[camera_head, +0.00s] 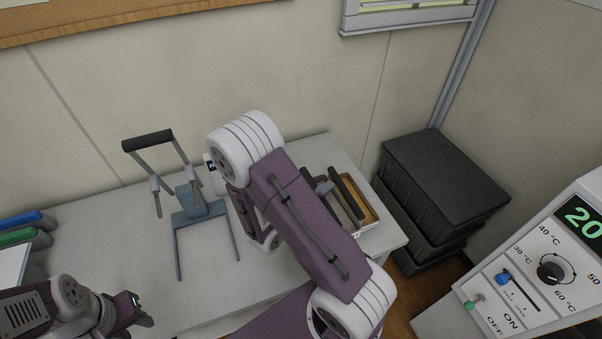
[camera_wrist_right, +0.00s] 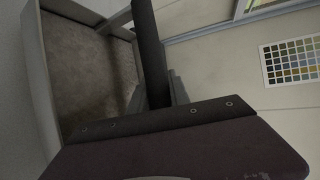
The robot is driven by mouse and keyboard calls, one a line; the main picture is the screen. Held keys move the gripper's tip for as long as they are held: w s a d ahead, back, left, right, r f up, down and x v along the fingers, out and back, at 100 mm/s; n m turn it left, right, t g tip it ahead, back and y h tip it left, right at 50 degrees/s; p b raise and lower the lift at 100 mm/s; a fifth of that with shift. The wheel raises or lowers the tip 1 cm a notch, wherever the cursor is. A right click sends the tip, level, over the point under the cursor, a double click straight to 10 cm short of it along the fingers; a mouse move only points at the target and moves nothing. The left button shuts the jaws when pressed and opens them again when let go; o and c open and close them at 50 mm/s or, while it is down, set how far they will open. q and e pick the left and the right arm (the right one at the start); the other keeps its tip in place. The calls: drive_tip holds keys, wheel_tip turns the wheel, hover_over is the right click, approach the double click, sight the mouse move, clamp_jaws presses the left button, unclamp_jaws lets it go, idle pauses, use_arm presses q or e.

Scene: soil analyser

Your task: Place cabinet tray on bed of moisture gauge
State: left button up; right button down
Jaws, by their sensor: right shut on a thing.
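The tray (camera_head: 369,227), pale-rimmed with a tan inside, is at the right end of the table. It also shows in the right wrist view (camera_wrist_right: 36,75) as a grey wall around a rough brown-grey inside. My right gripper (camera_head: 347,198) is shut on the tray; its two dark fingers lie at the tray's side and hide part of it. A blue-grey stand (camera_head: 196,208) with a U-shaped base and a black handle stands left of the tray; I cannot tell for sure whether it is the moisture gauge. My left gripper (camera_head: 134,312) is low at the left, apart from both.
Black stacked crates (camera_head: 440,178) stand right of the table (camera_head: 110,245). A white machine (camera_head: 540,260) with a dial and a green "20" display is at the far right. Blue and green items (camera_head: 22,228) lie at the left edge. My right arm hides the table's middle.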

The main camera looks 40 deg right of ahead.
wheel_tip(320, 180, up, 8)
drive_tip(key=f+p, duration=0.1)
drive_tip(key=p, duration=0.6)
drive_tip(key=w+a+f+n+t+b, duration=0.1)
drive_tip(key=a+f, duration=0.1)
drive_tip(key=a, duration=0.1)
drive_tip(key=w+a+f+n+t+y+b, duration=0.1)
drive_tip(key=a+f+b, duration=0.1)
drive_tip(key=a, duration=0.1)
drive_tip(key=w+a+f+n+t+b, duration=0.1)
drive_tip(key=a+f, duration=0.1)
drive_tip(key=a, duration=0.1)
drive_tip(key=shift+w+a+f+t+y+b, duration=0.2)
drive_tip(key=shift+w+a+t+y+b, duration=0.1)
drive_tip(key=shift+w+a+t+b, duration=0.1)
drive_tip(key=a+f+n+t+b, duration=0.1)
drive_tip(key=a+f+b, duration=0.1)
drive_tip(key=a+f, duration=0.3)
drive_tip(key=a, duration=0.3)
drive_tip(key=shift+f+y, duration=0.15)
drive_tip(key=shift+y, duration=0.25)
drive_tip(key=shift+d, duration=0.1)
